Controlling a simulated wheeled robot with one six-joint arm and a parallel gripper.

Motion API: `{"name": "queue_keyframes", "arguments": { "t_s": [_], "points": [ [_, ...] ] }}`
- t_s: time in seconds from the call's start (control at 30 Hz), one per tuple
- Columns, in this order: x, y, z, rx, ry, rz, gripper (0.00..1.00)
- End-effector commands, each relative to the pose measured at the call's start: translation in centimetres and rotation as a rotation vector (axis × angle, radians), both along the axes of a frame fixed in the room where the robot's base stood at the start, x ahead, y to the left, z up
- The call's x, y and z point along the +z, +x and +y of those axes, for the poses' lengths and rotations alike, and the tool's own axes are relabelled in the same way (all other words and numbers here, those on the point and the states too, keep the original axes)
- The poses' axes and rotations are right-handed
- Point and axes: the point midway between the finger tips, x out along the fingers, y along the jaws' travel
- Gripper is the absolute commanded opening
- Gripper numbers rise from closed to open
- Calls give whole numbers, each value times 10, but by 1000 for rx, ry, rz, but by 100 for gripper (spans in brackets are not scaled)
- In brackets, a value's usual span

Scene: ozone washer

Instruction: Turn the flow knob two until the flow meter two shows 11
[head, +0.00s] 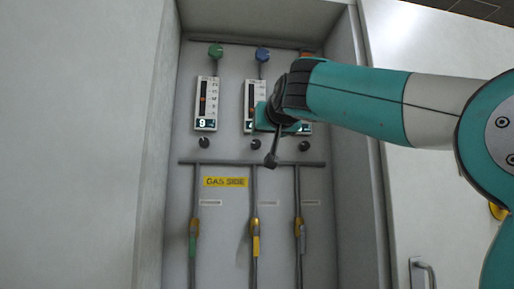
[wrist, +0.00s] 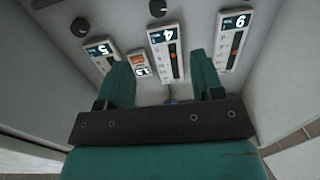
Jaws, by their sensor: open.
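The middle flow meter (wrist: 165,52), which I take as flow meter two, reads 4 in the wrist view, where the panel appears upside down. In the head view this meter (head: 249,96) is partly covered by my gripper. The black knob below it, taken as flow knob two (head: 256,144), shows in the head view and at the top edge of the wrist view (wrist: 157,8). My gripper (wrist: 159,62) is open and empty, its teal fingers apart in front of the panel near the middle meter. In the head view, my gripper (head: 264,117) is above that knob, apart from it.
The left meter (head: 206,104) reads 9, with its knob (head: 204,142) below. Another meter (wrist: 101,50) reads 5 in the wrist view. Green (head: 216,51) and blue (head: 263,54) valve handles are above. Pipes (head: 253,190) run below. Side walls (head: 168,130) enclose the recess.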

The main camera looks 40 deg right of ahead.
Motion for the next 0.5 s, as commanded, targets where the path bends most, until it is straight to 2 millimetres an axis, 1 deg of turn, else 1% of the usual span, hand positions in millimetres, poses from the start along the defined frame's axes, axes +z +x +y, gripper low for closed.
{"name": "queue_keyframes", "arguments": {
  "t_s": [0.03, 0.2, 0.5],
  "points": [
    [5, -2, -3, -12, -2, -11, 61],
    [12, 2, -6, -18, -5, -12, 61],
    [16, 15, -13, -20, -8, -8, 61]
  ]
}}
